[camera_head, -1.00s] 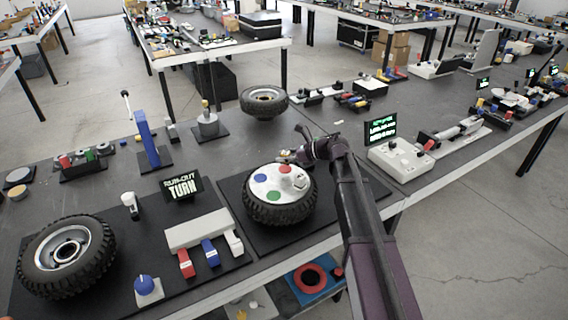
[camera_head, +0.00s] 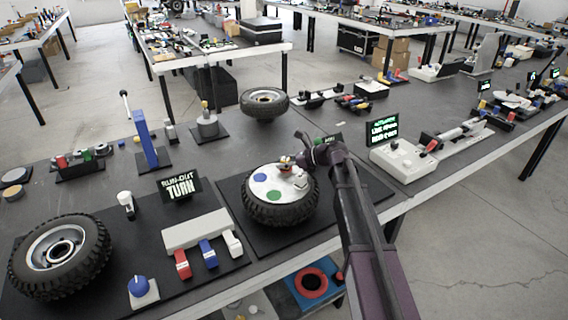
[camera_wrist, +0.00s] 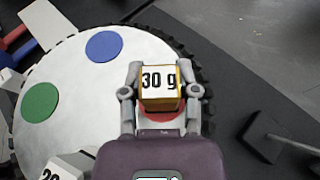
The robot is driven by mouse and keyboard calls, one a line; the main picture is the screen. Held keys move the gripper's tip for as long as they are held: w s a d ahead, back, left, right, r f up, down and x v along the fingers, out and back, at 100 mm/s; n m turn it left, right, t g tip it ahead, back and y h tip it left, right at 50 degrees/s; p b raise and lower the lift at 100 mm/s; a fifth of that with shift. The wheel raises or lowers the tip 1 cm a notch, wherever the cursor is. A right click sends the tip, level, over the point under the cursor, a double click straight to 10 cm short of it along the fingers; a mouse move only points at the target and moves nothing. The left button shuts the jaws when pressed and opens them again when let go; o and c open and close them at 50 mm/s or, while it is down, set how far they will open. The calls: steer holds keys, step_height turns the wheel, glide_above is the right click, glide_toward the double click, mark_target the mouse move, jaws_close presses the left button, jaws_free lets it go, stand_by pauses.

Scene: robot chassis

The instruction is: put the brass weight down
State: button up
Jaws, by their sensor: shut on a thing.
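The brass weight (camera_wrist: 161,87) is a small gold block with a white "30 g" label. It sits between the fingers of my gripper (camera_wrist: 161,92), which is shut on it. The weight is over a red spot (camera_wrist: 160,117) on the white disc (camera_wrist: 75,90) of a tyre. I cannot tell whether its underside touches the disc. In the head view my gripper (camera_head: 290,163) is at the far right part of that disc (camera_head: 262,190), and the weight is small there.
A white block marked "20" (camera_wrist: 66,168) stands on the disc near my gripper. The disc also bears a blue spot (camera_wrist: 104,46) and a green spot (camera_wrist: 40,103).

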steer(key=shift+f, duration=0.15)
steer(key=o, duration=0.9)
steer(key=shift+r, duration=0.25)
steer(key=p+v, duration=0.4)
steer(key=v, duration=0.8)
steer(key=shift+p, duration=0.35)
